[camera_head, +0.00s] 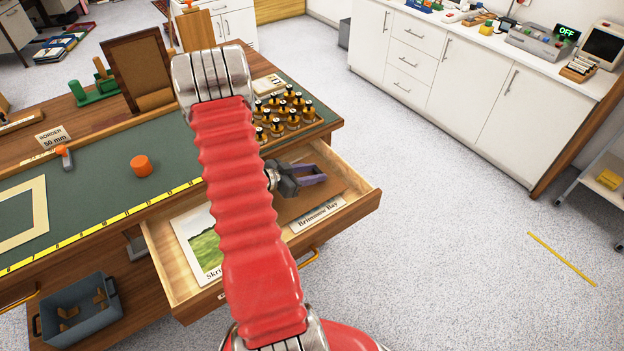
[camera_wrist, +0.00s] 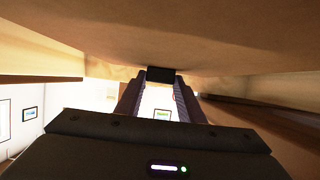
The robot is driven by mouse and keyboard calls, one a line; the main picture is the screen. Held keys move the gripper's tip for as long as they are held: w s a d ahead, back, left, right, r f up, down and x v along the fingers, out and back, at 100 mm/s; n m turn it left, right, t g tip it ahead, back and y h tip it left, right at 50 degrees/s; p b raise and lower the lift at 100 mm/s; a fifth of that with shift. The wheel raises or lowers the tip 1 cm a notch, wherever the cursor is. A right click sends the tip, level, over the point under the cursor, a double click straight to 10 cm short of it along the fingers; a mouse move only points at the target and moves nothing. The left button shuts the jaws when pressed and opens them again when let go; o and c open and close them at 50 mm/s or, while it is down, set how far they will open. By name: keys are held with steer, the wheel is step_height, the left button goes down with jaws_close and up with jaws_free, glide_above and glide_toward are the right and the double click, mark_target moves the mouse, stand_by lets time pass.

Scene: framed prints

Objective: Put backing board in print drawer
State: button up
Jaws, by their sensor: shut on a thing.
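The print drawer (camera_head: 367,208) is pulled out from the workbench. A brown backing board (camera_head: 297,206) shows inside it, partly behind my arm. My gripper (camera_head: 318,175) is at the drawer, above the board. In the wrist view its fingers (camera_wrist: 160,78) are shut on a small dark piece against the brown board surface (camera_wrist: 200,38), which fills the top. I cannot tell whether the board rests on the drawer floor or hangs just above it. A landscape print (camera_head: 202,243) lies in the drawer's left part, and a "Brimstone Bay" label (camera_head: 318,213) shows by the board.
Several black-topped brass weights (camera_head: 283,112) stand on the bench near the drawer. An orange knob (camera_head: 141,166) and a cream mat (camera_head: 22,215) are on the green top. A grey bin (camera_head: 80,310) sits below left. Open floor lies right of the drawer.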

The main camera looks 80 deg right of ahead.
steer(key=shift+f, duration=1.1)
steer(key=o, duration=1.2)
steer(key=shift+c, duration=0.2)
steer(key=v, duration=1.2)
